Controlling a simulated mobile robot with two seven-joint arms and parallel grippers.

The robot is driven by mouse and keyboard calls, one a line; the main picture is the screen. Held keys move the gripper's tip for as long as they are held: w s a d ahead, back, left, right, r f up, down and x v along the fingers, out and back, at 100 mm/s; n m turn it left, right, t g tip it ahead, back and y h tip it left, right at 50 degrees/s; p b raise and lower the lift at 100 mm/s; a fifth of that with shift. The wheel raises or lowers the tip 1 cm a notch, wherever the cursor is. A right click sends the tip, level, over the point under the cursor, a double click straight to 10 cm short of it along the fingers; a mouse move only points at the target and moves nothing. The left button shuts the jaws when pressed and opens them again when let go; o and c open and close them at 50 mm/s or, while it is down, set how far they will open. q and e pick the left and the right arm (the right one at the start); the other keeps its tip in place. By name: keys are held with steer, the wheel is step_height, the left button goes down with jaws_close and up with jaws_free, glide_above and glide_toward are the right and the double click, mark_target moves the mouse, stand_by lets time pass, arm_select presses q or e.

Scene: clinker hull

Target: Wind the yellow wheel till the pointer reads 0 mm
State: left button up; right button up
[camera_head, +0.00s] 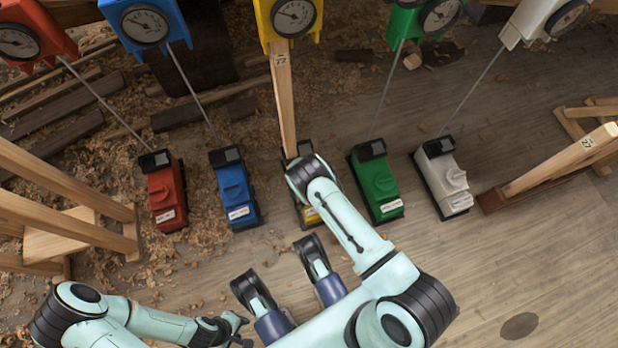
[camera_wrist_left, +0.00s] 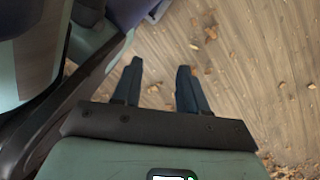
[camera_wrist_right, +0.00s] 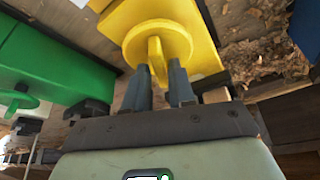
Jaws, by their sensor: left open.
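The yellow gauge (camera_head: 293,16) is at the top middle of the head view; its pointer is too small to read. Its yellow base (camera_head: 309,215) is mostly hidden under my right arm. In the right wrist view the yellow wheel (camera_wrist_right: 157,42) is a round disc with an upright fin, on the yellow body (camera_wrist_right: 196,63). My right gripper (camera_wrist_right: 160,72) has its fingertips at the fin, one to each side. I cannot tell whether both fingers press on it. My left gripper (camera_head: 243,330) is open and empty, low over the floor, also seen in the left wrist view (camera_wrist_left: 160,68).
Red (camera_head: 166,195), blue (camera_head: 234,190), green (camera_head: 377,183) and white (camera_head: 443,180) units stand beside the yellow one, with thin rods up to their gauges. A wooden post (camera_head: 283,95) rises above the yellow base. Wooden frames stand left (camera_head: 60,225) and right (camera_head: 560,160). Floor is clear at lower right.

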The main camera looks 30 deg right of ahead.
steer(key=shift+o, duration=0.6)
steer(key=shift+s+a+r, duration=0.1)
steer(key=shift+r, duration=0.2)
arm_select(q)
steer(key=w+d+r+t+p, duration=0.1)
steer(key=w+r+t+p, duration=0.3)
steer(key=w+r, duration=0.3)
steer(key=w+p, duration=0.1)
steer(key=w, duration=0.2)
steer(key=shift+w+d+r+m, duration=0.15)
steer(key=shift+w+d+m, duration=0.05)
steer(key=shift+w+m, duration=0.2)
arm_select(e)
steer(key=v, duration=1.2)
steer(key=shift+s+r, duration=0.2)
steer(key=shift+r, duration=0.15)
